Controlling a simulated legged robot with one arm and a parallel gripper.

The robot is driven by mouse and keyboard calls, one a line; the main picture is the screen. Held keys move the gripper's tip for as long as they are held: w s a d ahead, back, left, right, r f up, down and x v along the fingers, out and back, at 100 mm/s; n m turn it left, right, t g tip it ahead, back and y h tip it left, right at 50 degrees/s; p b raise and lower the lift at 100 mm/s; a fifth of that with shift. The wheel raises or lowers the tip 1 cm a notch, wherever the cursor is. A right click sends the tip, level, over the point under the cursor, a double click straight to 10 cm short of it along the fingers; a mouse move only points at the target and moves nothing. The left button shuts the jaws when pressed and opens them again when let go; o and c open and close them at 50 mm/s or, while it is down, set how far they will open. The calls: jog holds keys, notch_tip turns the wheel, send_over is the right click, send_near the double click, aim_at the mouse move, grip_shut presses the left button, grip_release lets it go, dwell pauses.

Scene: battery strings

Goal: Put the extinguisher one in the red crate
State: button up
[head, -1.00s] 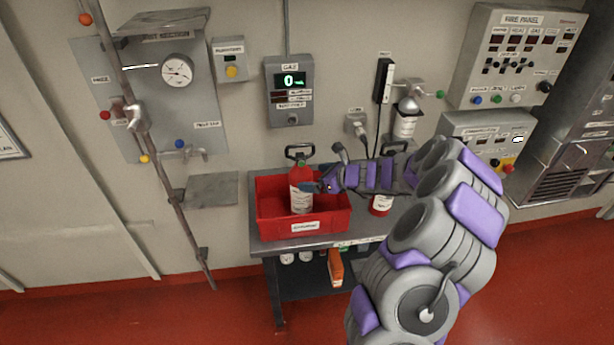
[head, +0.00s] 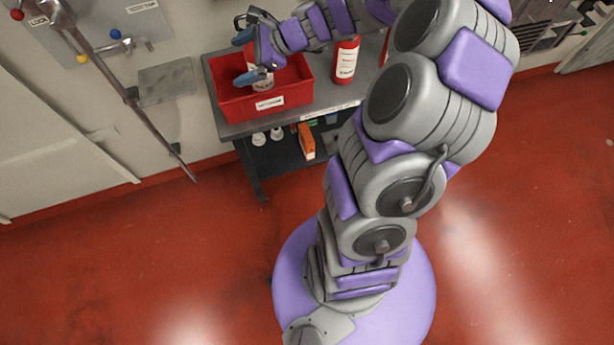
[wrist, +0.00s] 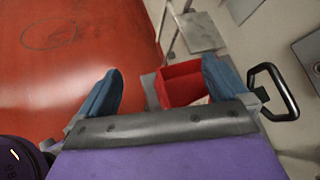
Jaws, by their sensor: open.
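The red crate (head: 222,97) stands on the left of the table, and part of it shows in the wrist view (wrist: 181,86). A second extinguisher (head: 346,60) stands on the table right of the crate.
The grey table (head: 232,129) has a lower shelf with an orange box (head: 306,142) and white items. A slanting pipe (head: 140,105) and wall shelf (head: 166,82) are left of the table. Red floor in front is clear.

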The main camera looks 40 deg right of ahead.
jog(key=s+a+r+n+g+h, duration=0.1)
jog(key=s+a+r+n+g, duration=0.15)
jog(key=s+a+n, duration=0.55)
jog(key=s+a+r+n+g+h, duration=0.1)
jog(key=s+a+n+g, duration=0.45)
jog(key=s, duration=0.55)
jog(key=s+d+n+h, duration=0.3)
jog(key=s+n, duration=0.1)
jog(key=s, duration=0.4)
jog(key=s+d+f+n+g+h, duration=0.1)
jog(key=s+d+n+h, duration=0.2)
jog(key=s, duration=0.6)
jog(key=shift+s+n+h, duration=0.25)
jog(key=shift+n+h, duration=0.05)
jog(key=shift+n, duration=0.45)
notch_tip(320, 180, down, 4)
jog(key=b, duration=0.4)
jog(key=shift+r, duration=0.15)
